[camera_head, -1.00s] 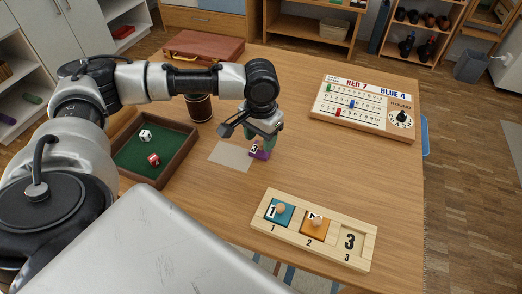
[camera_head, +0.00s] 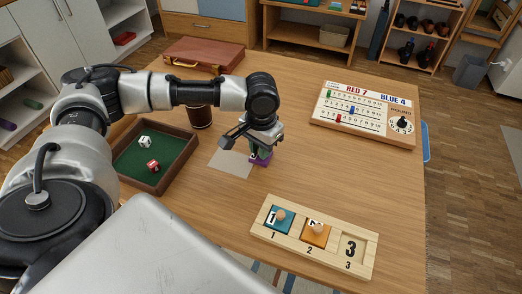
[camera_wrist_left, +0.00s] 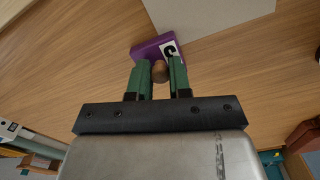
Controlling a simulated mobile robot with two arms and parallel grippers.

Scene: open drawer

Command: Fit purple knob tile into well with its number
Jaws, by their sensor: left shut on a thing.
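The purple knob tile (camera_head: 261,162) is in my left gripper (camera_head: 262,150), by the right edge of the grey mat. In the left wrist view, the green fingers (camera_wrist_left: 159,78) are shut on its wooden knob, and the tile (camera_wrist_left: 150,46) shows part of a dark numeral on white. I cannot tell whether the tile touches the table. The light wooden board (camera_head: 291,239) lies at the front right. Its well marked 3 (camera_head: 352,247) is empty; a blue tile (camera_head: 275,221) sits in well 1 and an orange tile (camera_head: 314,234) in well 2.
A green dice tray (camera_head: 152,178) with two dice and a dark cup (camera_head: 200,117) stand left of the gripper. A red case (camera_head: 204,54) lies behind, and a score board (camera_head: 364,118) at the back right. The table between gripper and wooden board is clear.

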